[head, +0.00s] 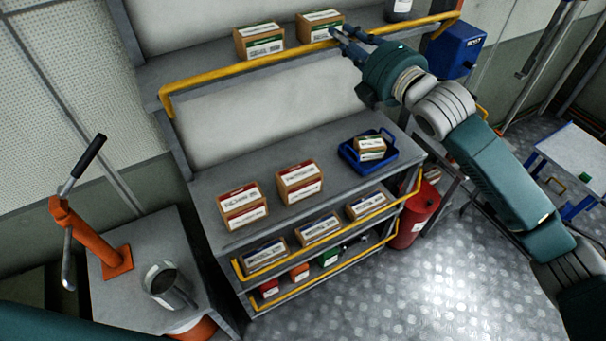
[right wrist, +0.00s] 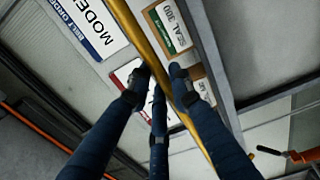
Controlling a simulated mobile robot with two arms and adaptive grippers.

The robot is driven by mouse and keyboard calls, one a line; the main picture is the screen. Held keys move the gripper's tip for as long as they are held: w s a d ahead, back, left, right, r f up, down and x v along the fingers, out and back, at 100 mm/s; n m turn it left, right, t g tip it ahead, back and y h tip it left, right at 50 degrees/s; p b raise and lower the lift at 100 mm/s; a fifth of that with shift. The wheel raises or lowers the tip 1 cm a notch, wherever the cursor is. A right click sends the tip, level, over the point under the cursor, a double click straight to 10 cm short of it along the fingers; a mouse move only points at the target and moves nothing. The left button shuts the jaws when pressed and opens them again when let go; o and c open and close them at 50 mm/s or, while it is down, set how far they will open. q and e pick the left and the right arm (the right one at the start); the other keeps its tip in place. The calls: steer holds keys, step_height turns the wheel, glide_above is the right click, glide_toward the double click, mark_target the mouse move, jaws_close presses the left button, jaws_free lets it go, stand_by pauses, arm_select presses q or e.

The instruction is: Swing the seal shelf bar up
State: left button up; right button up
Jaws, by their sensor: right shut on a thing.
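The yellow seal shelf bar (head: 240,67) runs across the front of the upper shelf (head: 200,68), with bent ends at left and right. It passes low in front of two green-labelled boxes, the left box (head: 260,42) and the right box (head: 320,25). My right gripper (head: 343,36) is at the bar, right of its middle, in front of the right box. In the right wrist view, the fingers of my right gripper (right wrist: 160,82) are closed around the bar (right wrist: 138,35), which crosses diagonally. A box marked SEAL 300 (right wrist: 170,27) is behind it. My left gripper is not in view.
The lower shelves carry boxes, a blue tray (head: 350,158) and more yellow bars, such as the middle one (head: 330,238). A blue box (head: 455,50) hangs at the right. An orange lever press (head: 85,235) stands at the left. The floor in front is clear.

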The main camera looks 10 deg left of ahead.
steer(key=shift+r, duration=0.3)
steer(key=shift+c, duration=0.2)
steer(key=shift+o, duration=0.2)
steer(key=shift+w+a+r, duration=0.25)
steer(key=shift+w+a, duration=0.05)
steer(key=shift+w, duration=0.1)
steer(key=shift+w+a+r, duration=0.25)
steer(key=shift+w+a, duration=0.15)
steer(key=shift+w, duration=0.15)
steer(key=shift+w+a+r, duration=0.2)
steer(key=shift+w+a, duration=0.2)
steer(key=shift+w, duration=0.2)
steer(key=shift+c, duration=0.2)
steer(key=shift+r+x, duration=0.1)
steer(key=shift+x, duration=0.55)
steer(key=shift+r+x, duration=0.15)
steer(key=shift+x, duration=0.55)
steer(key=o, duration=0.8)
steer(key=shift+a+f, duration=0.1)
steer(key=shift+f, duration=0.05)
steer(key=shift+f, duration=0.1)
